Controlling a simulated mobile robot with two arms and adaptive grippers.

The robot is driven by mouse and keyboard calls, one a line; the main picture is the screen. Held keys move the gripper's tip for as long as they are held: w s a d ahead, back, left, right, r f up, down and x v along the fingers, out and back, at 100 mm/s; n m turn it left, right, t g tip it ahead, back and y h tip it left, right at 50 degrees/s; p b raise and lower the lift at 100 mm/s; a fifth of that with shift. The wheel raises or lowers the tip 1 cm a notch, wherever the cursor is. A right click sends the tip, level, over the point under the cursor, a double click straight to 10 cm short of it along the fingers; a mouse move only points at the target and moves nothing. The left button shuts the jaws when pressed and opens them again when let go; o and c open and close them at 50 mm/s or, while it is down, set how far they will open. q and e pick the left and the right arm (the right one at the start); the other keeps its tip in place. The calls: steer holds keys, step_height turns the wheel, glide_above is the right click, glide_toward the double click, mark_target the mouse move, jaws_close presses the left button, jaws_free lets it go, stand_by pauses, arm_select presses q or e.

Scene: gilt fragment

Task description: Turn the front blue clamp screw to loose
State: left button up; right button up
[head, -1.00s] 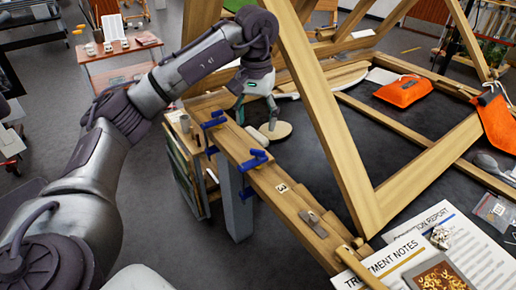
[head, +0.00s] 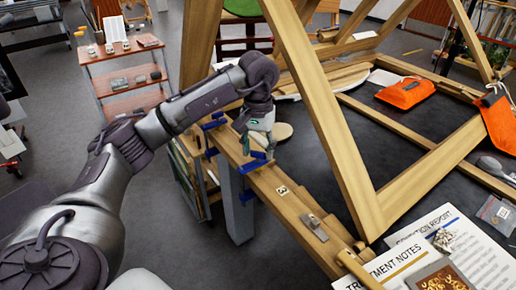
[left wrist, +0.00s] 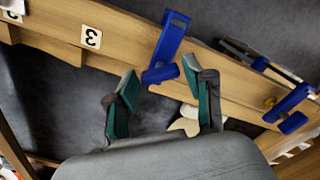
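The front blue clamp (head: 250,166) sits on the light wooden beam at the table edge, just below my left gripper (head: 258,149) in the head view. In the left wrist view the front clamp (left wrist: 169,45) lies ahead of the open left gripper (left wrist: 165,90), with its short blue cross-piece (left wrist: 160,74) between the teal-padded fingers. The fingers look apart from it, and nothing is held. A second blue clamp (head: 214,121) sits farther back on the beam; it also shows at the right of the left wrist view (left wrist: 292,104). My right gripper is not in view.
The wooden beam (head: 292,205) carries a number 3 tag (head: 282,190) and a small metal plate (head: 314,226). A large slanted wooden frame (head: 325,110) rises close to the right of my left gripper. Papers (head: 405,250) and an orange pouch (head: 404,92) lie on the table.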

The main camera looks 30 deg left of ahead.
arm_select(q)
steer(key=c, duration=0.5)
steer(key=shift+c, duration=0.8)
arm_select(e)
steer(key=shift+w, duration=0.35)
arm_select(q)
steer(key=shift+n, duration=0.4)
